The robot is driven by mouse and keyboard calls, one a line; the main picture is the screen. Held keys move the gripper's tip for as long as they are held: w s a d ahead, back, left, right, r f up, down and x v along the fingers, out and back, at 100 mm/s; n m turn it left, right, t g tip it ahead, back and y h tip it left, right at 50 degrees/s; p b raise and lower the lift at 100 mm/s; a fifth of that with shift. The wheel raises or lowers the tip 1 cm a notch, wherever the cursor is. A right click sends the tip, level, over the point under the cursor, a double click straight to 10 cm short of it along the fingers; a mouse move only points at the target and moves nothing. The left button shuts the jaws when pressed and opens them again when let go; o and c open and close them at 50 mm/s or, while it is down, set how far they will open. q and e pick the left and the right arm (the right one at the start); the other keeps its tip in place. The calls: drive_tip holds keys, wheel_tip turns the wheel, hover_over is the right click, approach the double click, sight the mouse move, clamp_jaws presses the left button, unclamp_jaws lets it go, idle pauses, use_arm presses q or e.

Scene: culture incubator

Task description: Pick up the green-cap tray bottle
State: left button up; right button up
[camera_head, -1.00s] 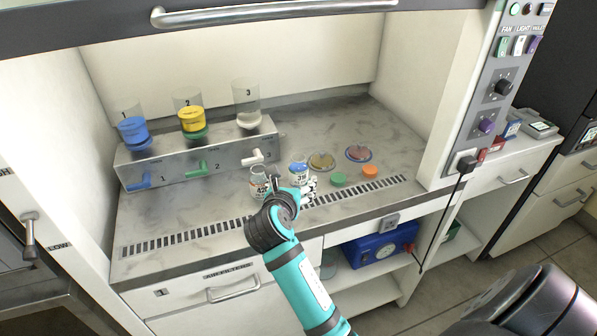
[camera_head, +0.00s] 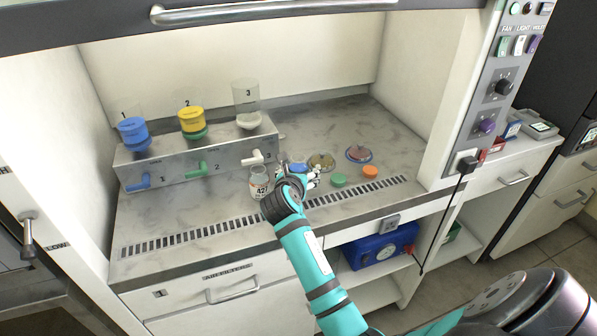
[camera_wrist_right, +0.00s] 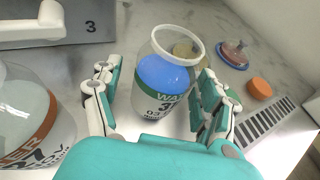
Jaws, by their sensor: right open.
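An uncapped bottle with blue contents and a green-banded label (camera_wrist_right: 162,80) stands upright on the bench. My right gripper (camera_wrist_right: 155,72) is open, with one finger on each side of this bottle; I cannot tell whether they touch it. In the head view my right gripper (camera_head: 300,178) partly hides the blue bottle (camera_head: 292,167). A loose green cap (camera_head: 339,180) lies on the bench to the right of the gripper. My left gripper is not in view.
A clear bottle with an orange-banded label (camera_head: 259,184) stands close left of the gripper. An orange cap (camera_head: 370,171) and two dishes, one yellowish (camera_head: 321,162) and one reddish (camera_head: 358,153), lie to the right. A grey dispenser box (camera_head: 225,157) stands behind.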

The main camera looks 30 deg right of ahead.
drive_tip(key=c, duration=1.3)
drive_tip(key=shift+c, duration=0.3)
drive_tip(key=shift+r, duration=0.1)
